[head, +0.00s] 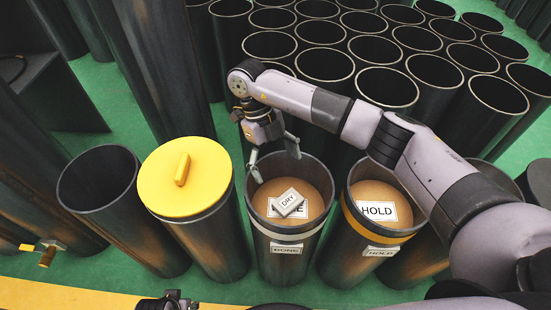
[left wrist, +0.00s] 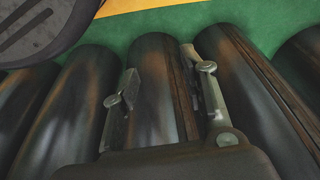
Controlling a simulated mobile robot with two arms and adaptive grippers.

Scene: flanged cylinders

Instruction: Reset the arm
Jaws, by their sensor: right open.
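My right arm reaches in from the right in the head view. My right gripper (head: 272,162) hangs open over the back rim of the DONE cylinder (head: 286,250), its fingers spread and nothing between them. A small white DRY tag (head: 289,201) lies inside that cylinder on a tan surface, partly covering a larger label. My left gripper (left wrist: 158,88) shows in the left wrist view with its fingers apart and empty, above dark cylinders. In the head view only a small dark part of my left arm shows at the bottom edge.
The HOLD cylinder (head: 358,248) with a yellow band stands right of the DONE one, under my right forearm. A yellow-lidded cylinder (head: 186,177) and an open empty one (head: 98,180) stand left. Many dark open tubes (head: 325,64) crowd behind. Some green floor (head: 62,283) is clear.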

